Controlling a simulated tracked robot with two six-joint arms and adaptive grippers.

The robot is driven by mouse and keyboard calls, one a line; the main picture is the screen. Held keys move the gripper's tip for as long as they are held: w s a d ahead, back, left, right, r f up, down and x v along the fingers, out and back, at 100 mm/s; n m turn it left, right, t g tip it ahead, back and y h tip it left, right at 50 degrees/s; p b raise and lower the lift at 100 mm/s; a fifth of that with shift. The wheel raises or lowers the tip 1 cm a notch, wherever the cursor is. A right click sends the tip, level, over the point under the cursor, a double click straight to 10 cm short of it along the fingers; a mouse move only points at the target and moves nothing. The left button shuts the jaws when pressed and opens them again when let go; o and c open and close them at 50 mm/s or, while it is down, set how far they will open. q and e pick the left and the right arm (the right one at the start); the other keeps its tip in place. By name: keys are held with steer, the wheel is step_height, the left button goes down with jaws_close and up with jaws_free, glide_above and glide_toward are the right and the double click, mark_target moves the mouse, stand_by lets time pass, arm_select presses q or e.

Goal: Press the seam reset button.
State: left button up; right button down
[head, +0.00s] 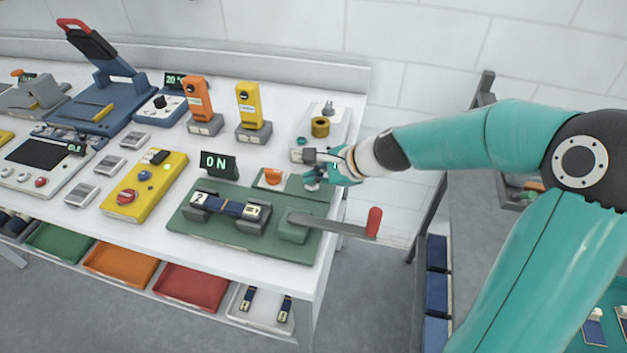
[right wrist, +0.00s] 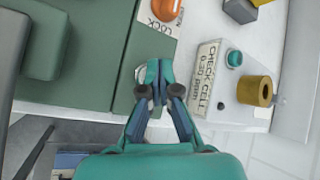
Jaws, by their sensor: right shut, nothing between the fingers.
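No part in view carries a label that I can read as seam reset. My right gripper (head: 312,181) is shut and empty over the base's back right corner. In the right wrist view its closed fingertips (right wrist: 160,70) point just below the dome. A small white edge shows beside them; what lies under them is hidden. My left gripper is out of view.
A red-tipped lever (head: 372,222) sticks out past the table's right edge. A check cell box (right wrist: 208,75) with a teal button (right wrist: 234,58) and brass cylinder (right wrist: 255,91) stands close by. A yellow panel (head: 165,175) with a red knob is farther left.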

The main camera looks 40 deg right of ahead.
mark_target(315, 186)
steer(key=shift+r+p, duration=0.5)
steer(key=shift+r, duration=0.2)
step_height(315, 186, up, 5)
steer(key=p, duration=0.5)
steer(key=shift+r, duration=0.1)
stand_by(0.4)
steer(key=shift+s, duration=0.1)
